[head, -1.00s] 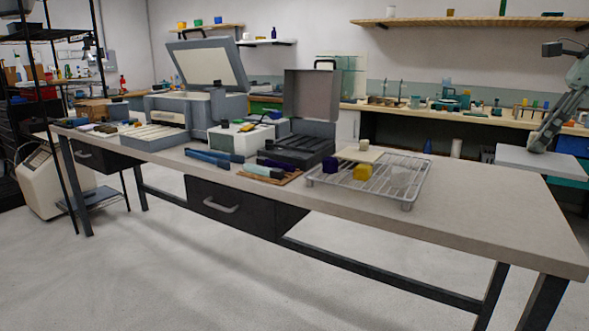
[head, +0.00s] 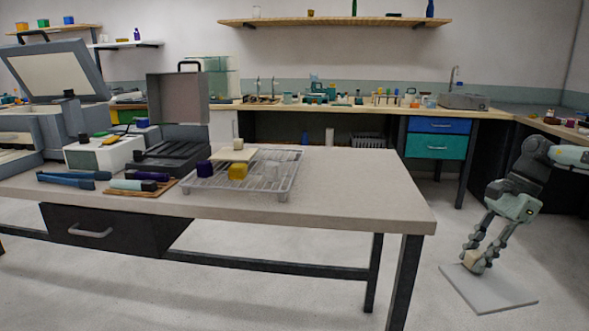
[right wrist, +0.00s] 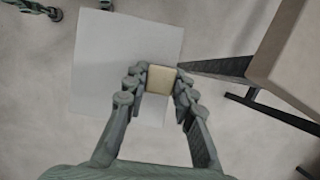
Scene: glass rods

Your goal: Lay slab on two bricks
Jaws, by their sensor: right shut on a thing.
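A flat light grey slab (head: 500,288) with a small cream block on top is at the lower right of the head view. My right gripper (head: 476,262) is shut on this cream block, and the slab hangs roughly level beneath it. In the right wrist view the fingers close on both sides of the cream block (right wrist: 161,80), with the slab (right wrist: 120,50) below. How high the slab is above the floor is hard to tell. I can identify no two bricks for certain. My left gripper is not seen.
The long table (head: 350,185) ends left of the slab; its corner also shows in the right wrist view (right wrist: 290,70). The wire rack (head: 284,180) also carries a thin cream plate (head: 228,156). A case (head: 178,95) stands open behind. The table's right end is bare.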

